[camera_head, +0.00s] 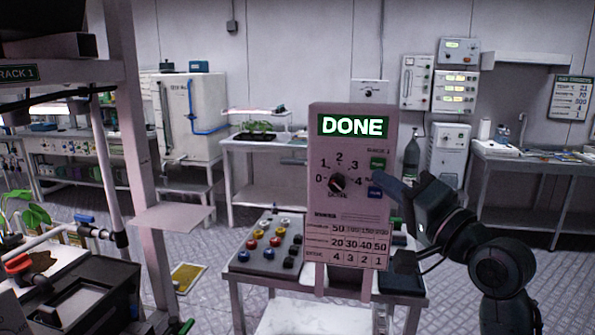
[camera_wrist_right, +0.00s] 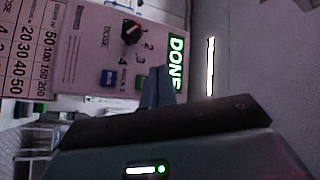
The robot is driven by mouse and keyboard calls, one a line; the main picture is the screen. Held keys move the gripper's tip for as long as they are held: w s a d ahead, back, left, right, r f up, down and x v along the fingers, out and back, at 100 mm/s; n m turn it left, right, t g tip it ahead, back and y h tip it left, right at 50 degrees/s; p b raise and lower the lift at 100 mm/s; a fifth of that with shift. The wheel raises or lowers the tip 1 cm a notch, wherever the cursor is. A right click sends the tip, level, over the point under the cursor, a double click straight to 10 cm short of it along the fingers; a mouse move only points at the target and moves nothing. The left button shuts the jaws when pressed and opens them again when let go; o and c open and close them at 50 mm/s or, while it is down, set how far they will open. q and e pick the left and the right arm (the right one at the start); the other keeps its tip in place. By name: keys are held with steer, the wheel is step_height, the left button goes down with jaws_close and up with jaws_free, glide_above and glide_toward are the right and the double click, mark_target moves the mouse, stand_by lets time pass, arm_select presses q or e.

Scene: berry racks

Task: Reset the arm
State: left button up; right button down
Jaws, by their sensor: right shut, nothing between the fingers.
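My right gripper (camera_head: 388,187) is in front of the right edge of a pale control panel (camera_head: 322,215). Its fingers are closed together and hold nothing. They point toward the panel beside a blue button (camera_head: 375,193), with a green button (camera_head: 377,164) above; I cannot tell if they touch the panel. The panel's display (camera_head: 353,126) reads DONE in green, and a dark dose knob (camera_head: 337,183) sits below it. In the right wrist view, the closed fingers (camera_wrist_right: 158,88) show in front of the sideways panel (camera_wrist_right: 90,45). My left gripper is not in view.
A small table behind the panel holds a grey box with coloured knobs (camera_head: 268,247). A rack post (camera_head: 135,130) and a plant tray with a black box (camera_head: 80,295) stand at the left. Lab benches line the back wall. Floor (camera_head: 460,260) shows between the panel and the right bench.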

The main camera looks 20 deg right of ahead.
steer(key=a+f+n+g+h+p, duration=0.1)
steer(key=a+f+n+g, duration=0.15)
steer(key=f, duration=0.95)
steer(key=a+f+n+g+h, duration=0.1)
steer(key=a+f+n+g, duration=0.15)
steer(key=f, duration=0.85)
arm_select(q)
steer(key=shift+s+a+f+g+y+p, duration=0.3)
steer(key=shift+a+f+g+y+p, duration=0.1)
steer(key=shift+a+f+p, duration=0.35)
arm_select(e)
steer(key=s+a+f+n+g, duration=0.2)
steer(key=s+a+f, duration=0.3)
steer(key=s+f, duration=0.3)
steer(key=s+a+f+n+g, duration=0.2)
steer(key=s+a+f+n, duration=0.3)
steer(key=s+f, duration=0.4)
step_height(320, 180, down, 5)
steer(key=shift+a+r+y, duration=0.1)
steer(key=shift+a+y, duration=0.3)
steer(key=shift+a, duration=0.15)
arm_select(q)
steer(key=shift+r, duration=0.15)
